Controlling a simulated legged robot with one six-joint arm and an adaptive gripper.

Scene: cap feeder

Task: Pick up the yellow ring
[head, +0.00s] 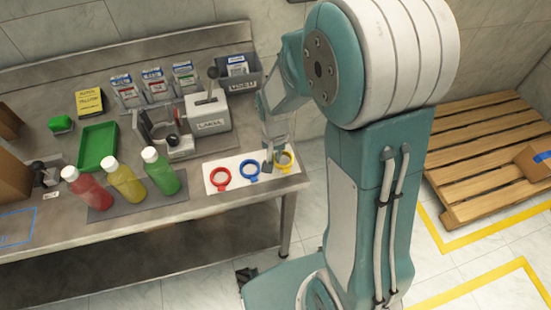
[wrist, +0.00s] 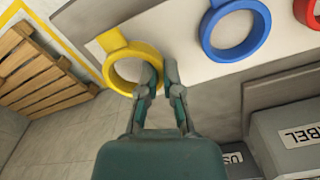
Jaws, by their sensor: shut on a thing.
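The yellow ring (head: 292,161) lies at the right end of a white strip (head: 236,167) near the table's right edge. In the wrist view the yellow ring (wrist: 108,70) has a tab at its upper left. My gripper (head: 270,163) is down at the ring's left side in the head view. In the wrist view the fingers of my gripper (wrist: 161,72) are closed about one side of the ring's band. The fingertips hide part of that band. The ring still looks level with the strip; I cannot tell if it is slightly raised.
A blue ring (head: 251,175) and a red ring (head: 220,188) lie on the same strip, left of the yellow one. A grey LABEL machine (head: 208,122) and a grey bin (head: 242,82) stand behind.

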